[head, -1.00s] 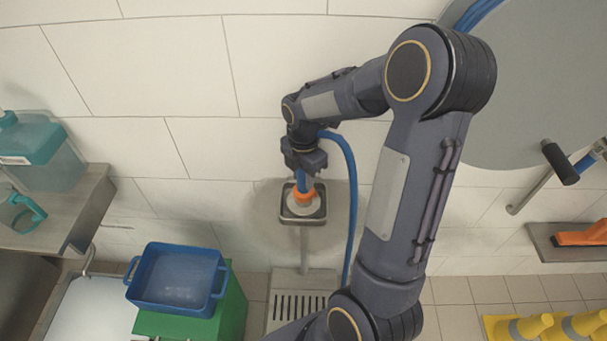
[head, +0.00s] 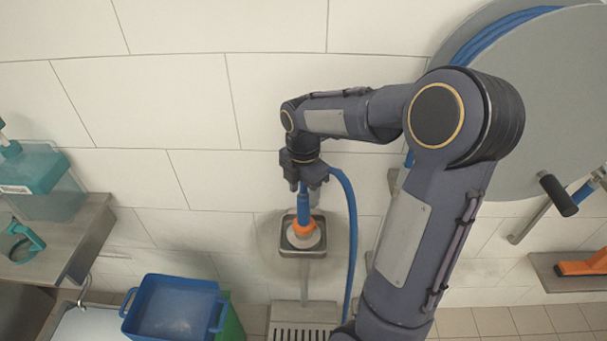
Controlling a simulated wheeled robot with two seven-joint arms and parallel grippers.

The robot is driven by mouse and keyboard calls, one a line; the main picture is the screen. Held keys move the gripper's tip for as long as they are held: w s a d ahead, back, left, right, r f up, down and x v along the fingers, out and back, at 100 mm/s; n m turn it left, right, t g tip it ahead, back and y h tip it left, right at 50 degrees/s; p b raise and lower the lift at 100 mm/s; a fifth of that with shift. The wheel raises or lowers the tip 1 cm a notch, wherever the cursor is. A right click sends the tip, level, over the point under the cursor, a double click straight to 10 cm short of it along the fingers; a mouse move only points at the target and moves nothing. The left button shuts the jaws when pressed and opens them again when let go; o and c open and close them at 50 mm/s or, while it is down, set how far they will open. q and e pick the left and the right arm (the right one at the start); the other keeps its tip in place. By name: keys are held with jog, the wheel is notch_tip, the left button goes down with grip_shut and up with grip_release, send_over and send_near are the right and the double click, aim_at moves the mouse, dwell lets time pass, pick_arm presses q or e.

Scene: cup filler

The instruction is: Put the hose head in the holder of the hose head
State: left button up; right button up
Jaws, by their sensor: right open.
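The hose head (head: 304,227), with a blue body and an orange collar, stands upright in the small square metal holder (head: 287,252) on the wall. The blue hose (head: 352,215) loops from its top down to the right. My right gripper (head: 304,185) is open just above the hose head, with its fingers pointing down near the top of the blue body. Whether a finger still touches it cannot be told. My left gripper is out of view.
A large grey hose reel (head: 550,100) with a crank handle is on the wall at right. A blue tub (head: 172,308) stands at lower left. A metal shelf (head: 65,235) holds teal bottles at left. An orange tool (head: 585,265) lies on a right shelf.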

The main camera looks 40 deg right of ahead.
notch_tip(320, 180, up, 5)
jog(key=shift+r, duration=0.15)
jog(key=shift+s+a+r, duration=0.15)
jog(key=shift+r, duration=0.1)
jog(key=s+a+m+t+y, duration=0.2)
jog(key=s+a+m, duration=0.4)
jog(key=s+m, duration=0.2)
jog(key=s+a+m+t+y, duration=0.1)
jog(key=s+a+m+t, duration=0.2)
jog(key=s+a+m, duration=0.4)
jog(key=s+m, duration=0.1)
jog(key=m, duration=0.4)
jog(key=shift+s+m+t+y, duration=0.3)
jog(key=shift+s+m+y, duration=0.1)
jog(key=shift+f, duration=0.1)
